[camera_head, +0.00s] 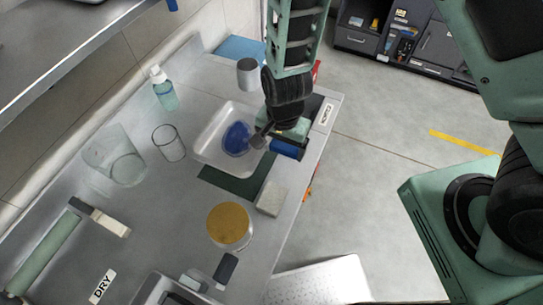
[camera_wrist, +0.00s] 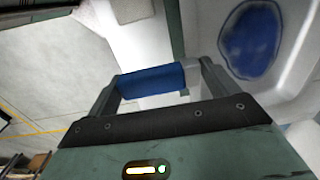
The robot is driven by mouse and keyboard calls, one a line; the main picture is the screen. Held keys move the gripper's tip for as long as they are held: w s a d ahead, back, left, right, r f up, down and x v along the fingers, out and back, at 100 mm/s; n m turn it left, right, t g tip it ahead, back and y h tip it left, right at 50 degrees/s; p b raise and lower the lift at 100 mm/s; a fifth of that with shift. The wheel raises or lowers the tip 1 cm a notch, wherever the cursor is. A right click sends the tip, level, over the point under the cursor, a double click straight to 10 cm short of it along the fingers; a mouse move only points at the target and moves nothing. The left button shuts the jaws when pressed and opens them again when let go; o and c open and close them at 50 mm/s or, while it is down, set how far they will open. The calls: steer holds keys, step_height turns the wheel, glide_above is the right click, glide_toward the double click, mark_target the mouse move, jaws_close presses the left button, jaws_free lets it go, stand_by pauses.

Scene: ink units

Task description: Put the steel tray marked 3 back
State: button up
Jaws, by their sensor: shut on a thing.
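My gripper (camera_head: 287,140) is shut on a blue cylindrical handle (camera_wrist: 150,82), above the right edge of the bench. The handle also shows in the head view (camera_head: 285,149), with a grey end pointing left over a pale tray. The pale tray (camera_head: 204,150) holds a round blue ink patch (camera_head: 236,138); both show at the right of the wrist view (camera_wrist: 250,38). I see no readable 3 on any tray. A grey metal tray (camera_head: 150,292) is cut off by the bottom edge of the head view.
A soap bottle (camera_head: 164,92), glass beakers (camera_head: 168,144), a steel cup (camera_head: 248,72) and an amber-topped jar (camera_head: 229,226) stand on the bench. A dark green mat (camera_head: 235,184) and a pale block (camera_head: 271,198) lie near its right edge. Open floor lies right.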

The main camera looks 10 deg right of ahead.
steer(key=shift+f+p, duration=0.8)
steer(key=shift+f, duration=2.75)
steer(key=o, duration=0.8)
step_height(320, 180, up, 12)
steer(key=b, duration=0.2)
steer(key=shift+b, duration=0.4)
steer(key=shift+s+r, duration=0.15)
steer(key=shift+r, duration=0.15)
steer(key=s+d+r+n, duration=0.2)
steer(key=s+r+n, duration=1.1)
steer(key=r+n, duration=0.2)
step_height(320, 180, up, 3)
steer(key=shift+s+d+f, duration=0.15)
steer(key=shift+s+d, duration=0.15)
steer(key=shift+d, duration=0.05)
